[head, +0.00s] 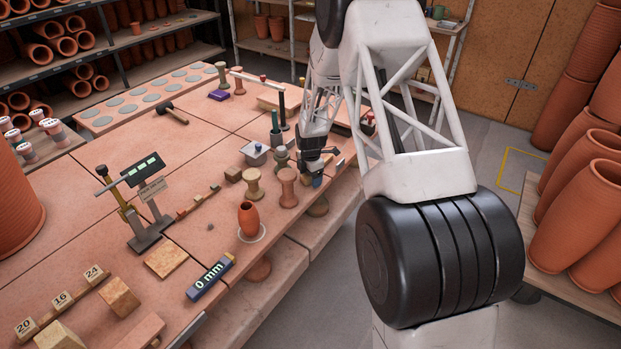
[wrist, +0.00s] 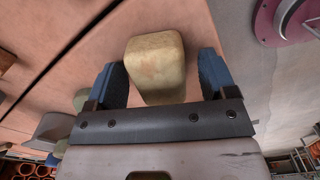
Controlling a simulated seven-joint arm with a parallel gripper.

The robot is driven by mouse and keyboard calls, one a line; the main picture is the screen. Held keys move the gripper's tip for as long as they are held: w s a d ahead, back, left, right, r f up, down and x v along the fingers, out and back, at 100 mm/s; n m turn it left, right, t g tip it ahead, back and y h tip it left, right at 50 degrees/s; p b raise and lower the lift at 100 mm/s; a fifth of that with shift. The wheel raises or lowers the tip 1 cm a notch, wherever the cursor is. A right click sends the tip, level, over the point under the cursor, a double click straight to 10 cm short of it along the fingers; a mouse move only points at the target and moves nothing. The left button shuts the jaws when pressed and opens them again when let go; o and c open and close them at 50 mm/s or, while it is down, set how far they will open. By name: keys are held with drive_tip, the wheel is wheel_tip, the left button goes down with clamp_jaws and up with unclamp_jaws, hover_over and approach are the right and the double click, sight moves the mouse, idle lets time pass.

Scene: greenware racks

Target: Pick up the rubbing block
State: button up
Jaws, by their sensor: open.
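My gripper (head: 316,178) is over the front right part of the terracotta-coloured workbench, near its edge. In the wrist view my gripper (wrist: 161,80) has its two blue fingers apart. A pale yellowish block with rounded edges (wrist: 155,62), which looks like the rubbing block, shows between them. A gap shows on each side of the block, the left one narrow, so the fingers do not appear to hold it. I cannot tell the height of the fingers over the bench. In the head view the block is not clearly seen behind my gripper.
Spool-shaped clay pieces (head: 288,188) and a grey box with a knob (head: 256,153) stand left of my gripper. An orange vase (head: 248,219) stands nearer the camera. A stand with a display (head: 146,205) is farther left. The bench edge drops off at right.

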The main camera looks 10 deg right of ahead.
drive_tip(key=c, duration=1.2)
drive_tip(key=shift+o, duration=0.2)
drive_tip(key=shift+r, duration=0.1)
drive_tip(key=shift+r, duration=0.65)
wheel_tip(320, 180, up, 2)
drive_tip(key=s+r, duration=0.1)
drive_tip(key=s, duration=1.5)
drive_tip(key=shift+d+r, duration=0.2)
drive_tip(key=shift+r, duration=0.05)
